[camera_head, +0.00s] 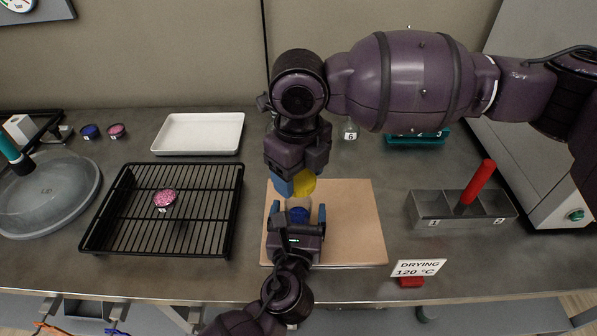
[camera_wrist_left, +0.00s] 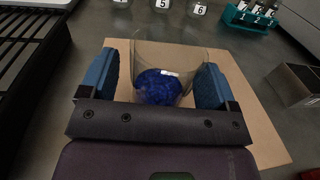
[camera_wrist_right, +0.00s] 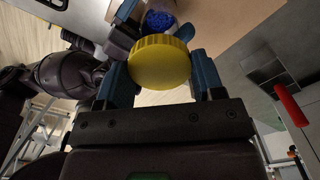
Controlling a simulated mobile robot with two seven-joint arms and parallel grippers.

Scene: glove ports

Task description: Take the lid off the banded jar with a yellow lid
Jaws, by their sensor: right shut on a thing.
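The jar (camera_wrist_left: 160,60) is clear, with blue contents, and stands upright with its top open on a brown board. The head view shows it (camera_head: 298,205) partly hidden by my grippers. No bands can be made out. My left gripper (camera_wrist_left: 163,85) is shut on the jar, one blue finger at each side; the head view shows it low over the board (camera_head: 298,218). The yellow lid (camera_wrist_right: 160,62) is off the jar, held between the fingers of my right gripper (camera_wrist_right: 162,75). In the head view the lid (camera_head: 305,184) is just above and behind the jar.
The board (camera_head: 355,225) has bare space right of the jar. A black wire rack (camera_head: 205,225) with a pink-filled dish (camera_head: 165,199) stands left, a white tray (camera_head: 198,133) behind. A grey bin (camera_head: 432,207) with a red-handled tool (camera_head: 476,185) and a drying sign (camera_head: 418,268) are right.

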